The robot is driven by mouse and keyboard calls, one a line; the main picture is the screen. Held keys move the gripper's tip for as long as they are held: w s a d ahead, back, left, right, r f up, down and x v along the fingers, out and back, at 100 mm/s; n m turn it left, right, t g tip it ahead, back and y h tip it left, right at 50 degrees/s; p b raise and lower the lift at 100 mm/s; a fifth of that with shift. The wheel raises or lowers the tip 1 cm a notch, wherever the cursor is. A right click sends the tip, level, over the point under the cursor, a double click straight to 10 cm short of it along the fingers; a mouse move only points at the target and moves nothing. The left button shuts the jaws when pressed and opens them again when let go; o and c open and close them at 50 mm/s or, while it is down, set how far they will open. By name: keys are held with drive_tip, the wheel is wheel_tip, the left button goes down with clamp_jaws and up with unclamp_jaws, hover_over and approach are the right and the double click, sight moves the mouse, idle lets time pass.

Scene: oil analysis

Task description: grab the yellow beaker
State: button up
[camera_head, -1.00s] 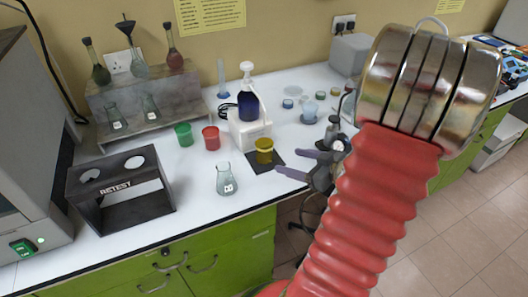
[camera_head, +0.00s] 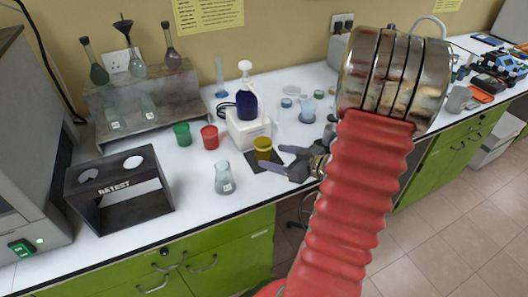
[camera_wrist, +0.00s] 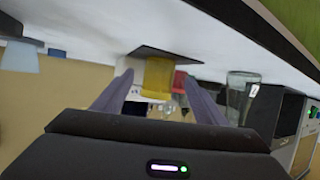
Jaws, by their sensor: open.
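The yellow beaker (camera_head: 263,149) stands upright on a dark square pad (camera_head: 254,163) near the front edge of the bench. My gripper (camera_head: 272,158) is open just to the right of it, with its two fingers pointing left at the beaker. In the wrist view the yellow beaker (camera_wrist: 158,75) shows beyond the fingers and between them, and the picture is upside down. My gripper (camera_wrist: 152,85) appears empty there. I cannot tell whether the fingertips reach alongside the beaker.
A white stand (camera_head: 247,130) with a dark blue bottle is just behind the beaker. A red beaker (camera_head: 210,137) and a green beaker (camera_head: 182,134) are further left. The black RETEST rack (camera_head: 120,190) is at left.

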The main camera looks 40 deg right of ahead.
sight(268, 153)
drive_tip(key=shift+x, duration=0.85)
drive_tip(key=shift+w+f, duration=0.1)
drive_tip(key=shift+x, duration=2.5)
drive_tip(key=shift+c, duration=0.2)
drive_tip(key=c, duration=1.2)
drive_tip(key=shift+r, duration=0.4)
